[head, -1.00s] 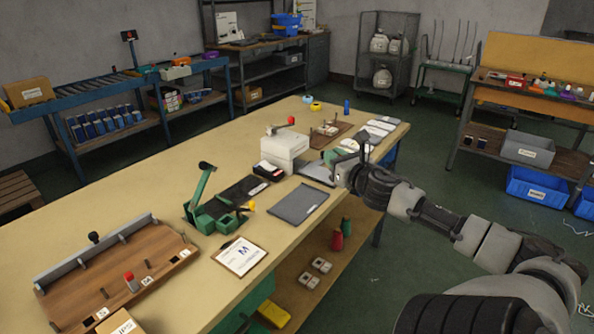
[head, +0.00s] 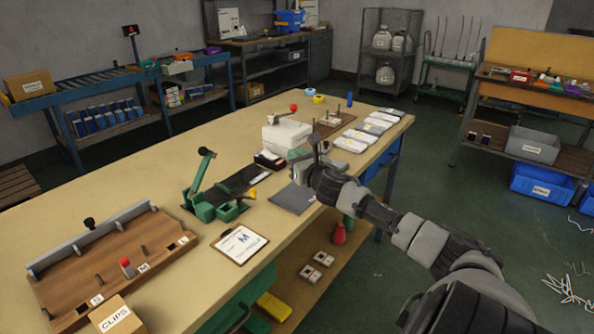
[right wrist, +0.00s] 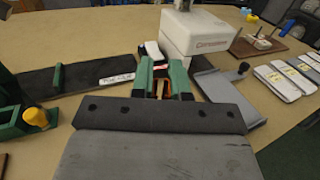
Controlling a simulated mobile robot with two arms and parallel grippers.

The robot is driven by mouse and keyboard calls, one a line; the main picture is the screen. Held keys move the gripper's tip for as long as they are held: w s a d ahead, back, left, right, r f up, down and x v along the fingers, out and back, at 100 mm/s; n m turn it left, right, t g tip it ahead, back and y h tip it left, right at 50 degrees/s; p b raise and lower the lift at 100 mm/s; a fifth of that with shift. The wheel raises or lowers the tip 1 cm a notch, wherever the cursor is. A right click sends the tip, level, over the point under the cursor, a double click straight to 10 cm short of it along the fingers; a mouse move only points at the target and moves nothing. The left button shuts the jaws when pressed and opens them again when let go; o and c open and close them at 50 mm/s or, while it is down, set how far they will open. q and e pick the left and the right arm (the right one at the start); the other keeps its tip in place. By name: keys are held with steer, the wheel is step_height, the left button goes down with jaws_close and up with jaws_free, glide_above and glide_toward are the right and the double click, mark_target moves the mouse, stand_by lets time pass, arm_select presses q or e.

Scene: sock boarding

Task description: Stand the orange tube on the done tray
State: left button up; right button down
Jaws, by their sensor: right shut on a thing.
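My right gripper (head: 318,150) is over the bench, near the white box press, and also shows in the right wrist view (right wrist: 167,76). It is shut, with a little of an orange thing, taken as the orange tube (right wrist: 155,88), showing between its green-sided fingers. The tube's full shape and tilt are hidden. No label for the done tray is legible; a brown board with upright pegs (head: 326,126) lies beyond the gripper, and also shows in the right wrist view (right wrist: 266,44). My left gripper is not in view.
The white box press (head: 288,133) with a red knob stands close to the gripper. Several white packets (head: 366,132) line the right bench edge. A green fixture (head: 208,205), a clipboard (head: 240,243) and a wooden jig (head: 110,265) are nearer.

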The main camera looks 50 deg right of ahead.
step_height(320, 180, down, 4)
steer(key=shift+r+b, duration=0.1)
steer(key=shift+b, duration=0.25)
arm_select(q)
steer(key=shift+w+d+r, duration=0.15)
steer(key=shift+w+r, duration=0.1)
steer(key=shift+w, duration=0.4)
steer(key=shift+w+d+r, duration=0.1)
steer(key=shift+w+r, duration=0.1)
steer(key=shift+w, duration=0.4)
arm_select(e)
steer(key=c, duration=1.5)
jaws_free()
steer(key=o, duration=0.4)
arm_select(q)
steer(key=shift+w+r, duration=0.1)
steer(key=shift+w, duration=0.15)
